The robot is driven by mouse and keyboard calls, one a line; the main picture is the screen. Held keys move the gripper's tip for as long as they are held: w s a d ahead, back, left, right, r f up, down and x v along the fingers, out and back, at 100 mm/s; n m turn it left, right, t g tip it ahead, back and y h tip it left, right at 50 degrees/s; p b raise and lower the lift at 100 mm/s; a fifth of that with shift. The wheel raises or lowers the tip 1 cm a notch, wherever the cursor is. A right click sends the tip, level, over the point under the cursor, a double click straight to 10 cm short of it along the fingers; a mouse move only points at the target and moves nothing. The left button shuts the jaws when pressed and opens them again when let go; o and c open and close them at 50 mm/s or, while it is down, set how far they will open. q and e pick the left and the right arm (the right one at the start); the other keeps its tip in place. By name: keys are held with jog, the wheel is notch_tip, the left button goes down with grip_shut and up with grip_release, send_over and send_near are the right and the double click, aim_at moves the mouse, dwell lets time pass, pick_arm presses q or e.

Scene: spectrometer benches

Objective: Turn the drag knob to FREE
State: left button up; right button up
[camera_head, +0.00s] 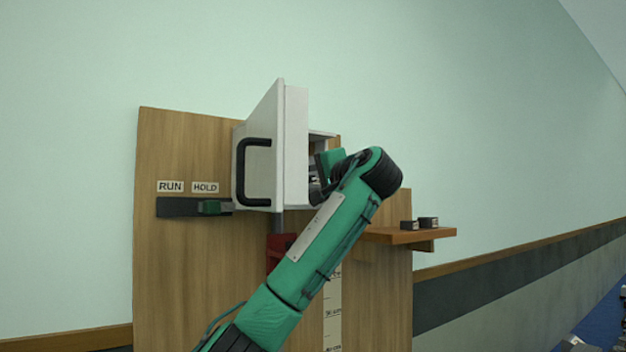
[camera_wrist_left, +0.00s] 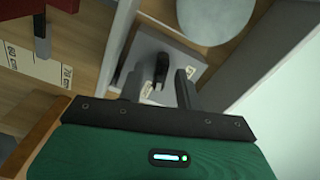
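The drag knob is a small dark knob (camera_wrist_left: 161,66) on a grey plate (camera_wrist_left: 183,54) in the left wrist view. Small white labels lie on the plate beside it, too small to read. My left gripper (camera_wrist_left: 159,76) is open, with one finger on each side of the knob. I see gaps between the fingers and the knob; I cannot tell how deep they reach around it. In the head view my left arm reaches up to the white cabinet (camera_head: 296,150), and the fingers and knob are hidden there. My right gripper is out of view.
The cabinet door (camera_head: 262,150) with its black handle (camera_head: 241,172) stands open. A slider (camera_head: 210,207) sits under the HOLD label (camera_head: 205,188) on the wooden board (camera_head: 180,270). A red part (camera_head: 277,250) is below the cabinet. A shelf (camera_head: 400,236) carries two small dark blocks.

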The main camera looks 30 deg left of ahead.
pick_arm(q)
grip_shut()
jog(key=shift+f+n+b, duration=0.2)
jog(key=shift+n+b, duration=0.7)
jog(key=shift+b, duration=0.15)
jog(key=n+b, duration=0.3)
jog(key=n, duration=0.4)
jog(key=shift+n+b, duration=0.3)
jog(key=shift+n, duration=0.1)
jog(key=n, duration=0.4)
jog(key=shift+r+n, duration=0.1)
jog(key=shift+n, duration=0.3)
